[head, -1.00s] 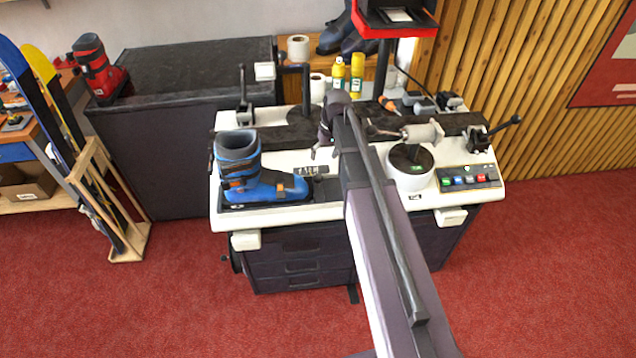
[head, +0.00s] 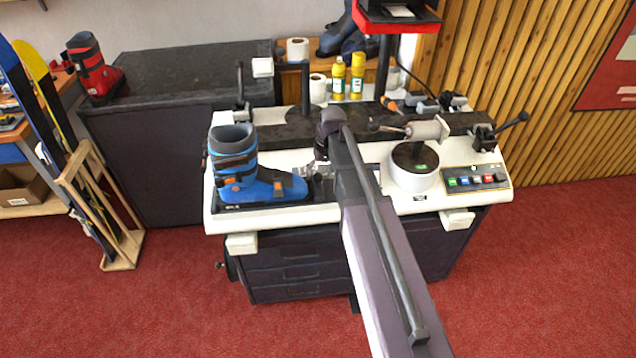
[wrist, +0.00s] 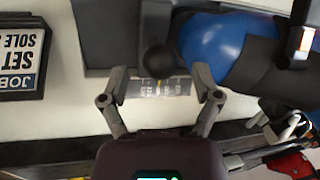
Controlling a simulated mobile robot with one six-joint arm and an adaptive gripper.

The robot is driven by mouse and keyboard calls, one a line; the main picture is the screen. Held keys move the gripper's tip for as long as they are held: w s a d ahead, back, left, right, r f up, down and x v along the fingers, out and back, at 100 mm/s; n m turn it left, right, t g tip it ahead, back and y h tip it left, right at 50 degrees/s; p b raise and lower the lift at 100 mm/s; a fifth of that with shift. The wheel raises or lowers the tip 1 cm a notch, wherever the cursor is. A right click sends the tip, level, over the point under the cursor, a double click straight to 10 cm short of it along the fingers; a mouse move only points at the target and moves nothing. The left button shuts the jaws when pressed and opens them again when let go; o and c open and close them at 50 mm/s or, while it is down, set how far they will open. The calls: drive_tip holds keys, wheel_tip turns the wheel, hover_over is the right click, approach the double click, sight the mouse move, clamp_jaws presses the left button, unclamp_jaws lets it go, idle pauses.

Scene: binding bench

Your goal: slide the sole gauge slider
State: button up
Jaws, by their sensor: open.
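In the wrist view a dark round knob (wrist: 158,60), which looks like the sole gauge slider's knob, sits at the toe of the blue boot (wrist: 212,48). A printed scale plate (wrist: 160,88) lies beside it. My gripper (wrist: 160,74) is open, with one fingertip on each side of the knob and gaps between. Whether either finger touches it, I cannot tell. In the head view my gripper (head: 318,172) is just right of the boot's toe (head: 270,188); the slider is hidden there or too small to make out.
The boot stands on a dark plate (head: 235,206) on the white bench top (head: 350,212). A job card (wrist: 22,55) lies left in the wrist view. Right of my arm are a round pedestal (head: 414,180) and a button panel (head: 476,178).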

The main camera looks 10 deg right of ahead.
drive_tip(key=shift+a+f+b, duration=0.2)
drive_tip(key=shift+f+b, duration=0.7)
drive_tip(key=shift+f, duration=0.25)
drive_tip(key=shift+s, duration=0.1)
clamp_jaws()
